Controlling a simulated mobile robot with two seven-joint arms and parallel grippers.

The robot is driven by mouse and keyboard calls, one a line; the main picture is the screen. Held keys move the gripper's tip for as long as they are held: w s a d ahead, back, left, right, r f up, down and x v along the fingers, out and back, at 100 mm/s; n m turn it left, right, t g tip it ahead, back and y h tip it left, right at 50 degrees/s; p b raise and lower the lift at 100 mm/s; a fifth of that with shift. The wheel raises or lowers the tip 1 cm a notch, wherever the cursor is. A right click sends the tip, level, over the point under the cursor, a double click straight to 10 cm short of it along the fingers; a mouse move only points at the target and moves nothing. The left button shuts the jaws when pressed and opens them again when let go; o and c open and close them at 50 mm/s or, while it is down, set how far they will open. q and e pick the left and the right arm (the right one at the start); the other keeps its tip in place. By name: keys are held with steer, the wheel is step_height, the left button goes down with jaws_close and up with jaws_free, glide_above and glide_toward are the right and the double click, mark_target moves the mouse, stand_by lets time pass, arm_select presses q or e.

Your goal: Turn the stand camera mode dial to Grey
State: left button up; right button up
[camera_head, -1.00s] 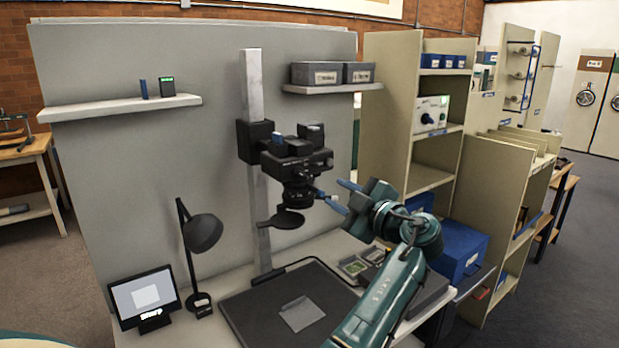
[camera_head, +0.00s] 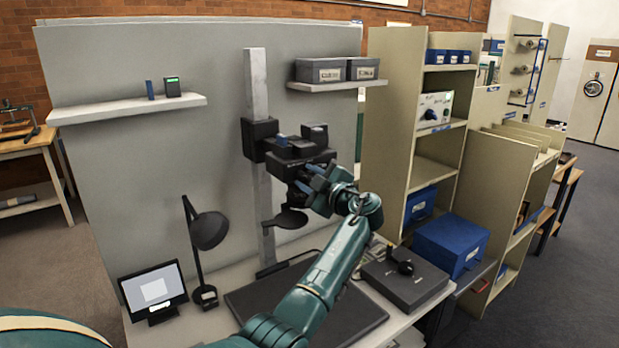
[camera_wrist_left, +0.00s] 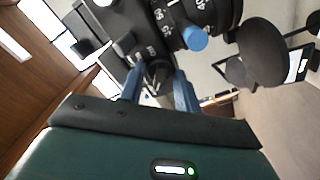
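The stand camera (camera_head: 297,148) is a black body on a pale upright column above the copy table. In the left wrist view the camera body (camera_wrist_left: 118,40) fills the top, with white-marked rings and a blue knob (camera_wrist_left: 195,39). My left gripper (camera_head: 309,183) is at the camera's lower right front, partly covering it. In the left wrist view its two blue fingers (camera_wrist_left: 158,88) are apart, with a small dark knob-like part (camera_wrist_left: 157,70) between or just beyond their tips. I cannot tell whether they touch it. The dial's setting is not readable. My right gripper is not in view.
A black lamp (camera_head: 208,230) and a small screen (camera_head: 153,292) stand at the table's left. A dark box with a black knob (camera_head: 403,284) is at the right, beside a blue box (camera_head: 451,245). Wall shelves (camera_head: 127,109) flank the column. A round dark plate (camera_head: 285,222) hangs below the camera.

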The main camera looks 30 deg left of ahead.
arm_select(q)
steer(key=c, duration=0.6)
